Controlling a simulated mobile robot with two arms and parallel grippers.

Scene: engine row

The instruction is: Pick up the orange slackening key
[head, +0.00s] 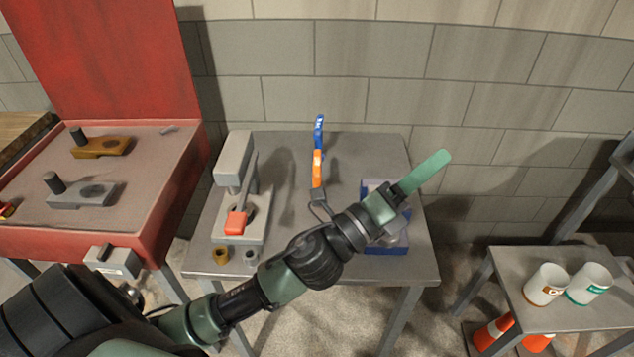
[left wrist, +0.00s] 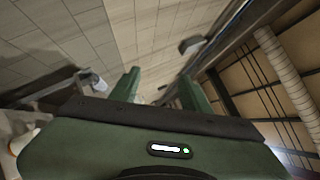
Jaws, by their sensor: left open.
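An orange-handled tool (head: 318,165), which looks like the orange slackening key, stands near the back middle of the grey table (head: 285,150). A similar blue-handled tool (head: 319,128) is right behind it. The lower end of the orange one is dark and lies close to my left arm in the picture. My left gripper (head: 430,170) is over the right side of the table, to the right of the orange tool and apart from it. In the left wrist view its two green fingers (left wrist: 160,90) stand apart with nothing between them. My right gripper is not in view.
A grey press-like device (head: 235,165) with a red-orange handle stands on the table's left. A blue-edged tray (head: 385,250) is partly hidden under my left arm. A red bench (head: 150,235) is at left. A low table (head: 520,290) at right holds two white mugs.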

